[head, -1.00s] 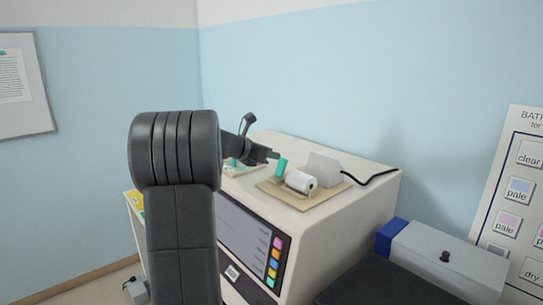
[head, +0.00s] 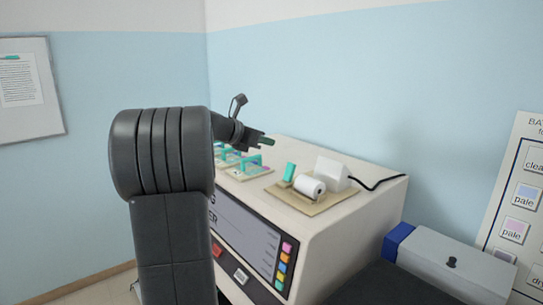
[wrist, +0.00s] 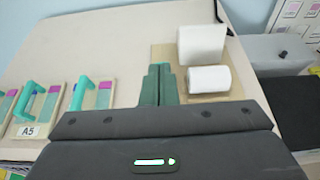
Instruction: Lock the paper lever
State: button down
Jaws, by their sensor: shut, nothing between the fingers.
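The teal paper lever (head: 289,172) stands up, tilted slightly, at the left of the paper roll on a tan base plate (head: 318,207) on top of the white machine. The white paper roll (head: 310,186) lies beside it; it also shows in the wrist view (wrist: 209,79). My gripper (head: 270,141) is shut and empty, above and to the left of the lever in the head view, apart from it. In the wrist view my closed green fingers (wrist: 158,72) point along the left side of the roll; I cannot make out the lever there, probably hidden by the fingers.
A white block (head: 331,173) stands behind the roll, with a black cable running right. Teal-handled slide holders (wrist: 92,96) stand left of the base plate; one bears an A5 label. A grey box with a blue end (head: 450,262) is at the right.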

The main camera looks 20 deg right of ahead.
jog(key=r, duration=0.1)
jog(key=a+r, duration=0.1)
jog(key=r, duration=0.1)
jog(key=shift+s+a+r, duration=0.25)
jog(key=shift+a+r, duration=0.05)
jog(key=shift+r, duration=0.1)
send_near(290, 166)
jog(key=d+r, duration=0.1)
jog(key=b+x, duration=0.1)
jog(key=x, duration=0.1)
jog(key=b+x, duration=0.1)
jog(key=x, duration=0.1)
jog(key=shift+w+d+f, duration=0.15)
jog(key=shift+w+f, duration=0.15)
jog(key=shift+f, duration=0.2)
jog(key=shift+s+f+b, duration=0.1)
jog(key=shift+f+b, duration=0.2)
jog(key=shift+b, duration=0.1)
jog(key=shift+s+a+f+b, duration=0.15)
jog(key=shift+a+b, duration=0.3)
jog(key=shift+a, duration=0.1)
jog(key=shift+s+a+f+b, duration=0.2)
jog(key=shift+a+b, duration=0.2)
jog(key=shift+a, duration=0.2)
jog(key=shift+f+b, duration=0.5)
jog(key=shift+b, duration=0.2)
jog(key=shift+s+a+f+b, duration=0.15)
jog(key=shift+a+f+b, duration=0.05)
jog(key=shift+a+b, duration=0.2)
